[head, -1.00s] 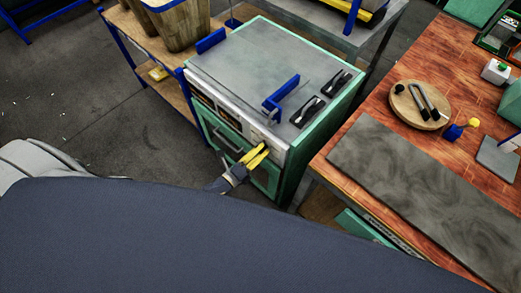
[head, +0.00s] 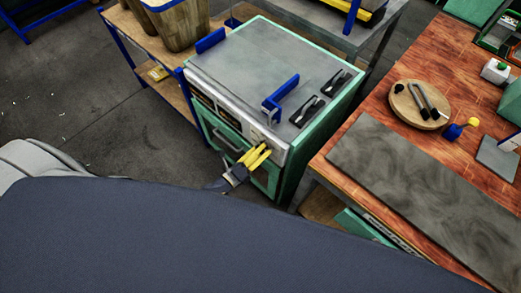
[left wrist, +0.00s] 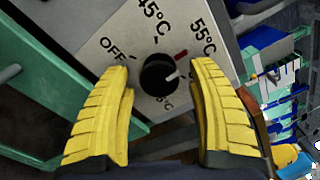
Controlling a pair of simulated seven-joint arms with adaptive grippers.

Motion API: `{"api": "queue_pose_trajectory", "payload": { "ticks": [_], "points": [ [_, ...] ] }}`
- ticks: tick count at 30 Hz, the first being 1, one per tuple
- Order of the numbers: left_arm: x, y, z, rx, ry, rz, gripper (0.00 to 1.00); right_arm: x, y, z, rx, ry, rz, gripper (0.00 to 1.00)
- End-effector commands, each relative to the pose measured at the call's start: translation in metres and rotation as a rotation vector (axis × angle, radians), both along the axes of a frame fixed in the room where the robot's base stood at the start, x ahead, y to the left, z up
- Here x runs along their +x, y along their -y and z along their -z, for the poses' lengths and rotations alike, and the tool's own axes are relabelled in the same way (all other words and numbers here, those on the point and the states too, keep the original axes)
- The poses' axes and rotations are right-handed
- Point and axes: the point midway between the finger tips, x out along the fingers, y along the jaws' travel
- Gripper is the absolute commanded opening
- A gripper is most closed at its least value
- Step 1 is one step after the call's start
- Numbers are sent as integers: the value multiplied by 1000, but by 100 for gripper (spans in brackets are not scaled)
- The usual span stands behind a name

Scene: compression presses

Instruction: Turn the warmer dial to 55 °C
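The warmer (head: 250,90) is a green cabinet with a grey top and a pale front panel. Its black dial (left wrist: 159,75) shows in the left wrist view, amid OFF, 45 °C, 55 °C and a partly hidden lower label. The dial's white line points right, a little below the red mark (left wrist: 181,55) beside 55 °C. My left gripper (head: 260,152) is at the right part of the front panel. In the left wrist view its yellow fingers (left wrist: 160,68) are open, one on each side of the dial with gaps. My right gripper is not in view.
A bar handle (head: 229,147) sits on the warmer's front, left of my left gripper. A blue bracket (head: 281,95) and black clips (head: 307,110) are on the warmer's top. A wooden bench (head: 460,85) with a grey slab (head: 420,190) stands to the right.

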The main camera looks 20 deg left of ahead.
Motion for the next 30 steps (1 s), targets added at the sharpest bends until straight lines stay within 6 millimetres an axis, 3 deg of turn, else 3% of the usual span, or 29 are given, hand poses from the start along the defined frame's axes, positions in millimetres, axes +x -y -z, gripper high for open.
{"api": "queue_pose_trajectory", "payload": {
  "ticks": [11,24,30],
  "points": [
    [-11,-6,0,1,-2,-1,58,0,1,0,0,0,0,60],
    [-78,-34,0,1,-2,0,58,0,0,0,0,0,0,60],
    [-99,-44,0,0,-1,0,58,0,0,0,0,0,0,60]
  ]
}}
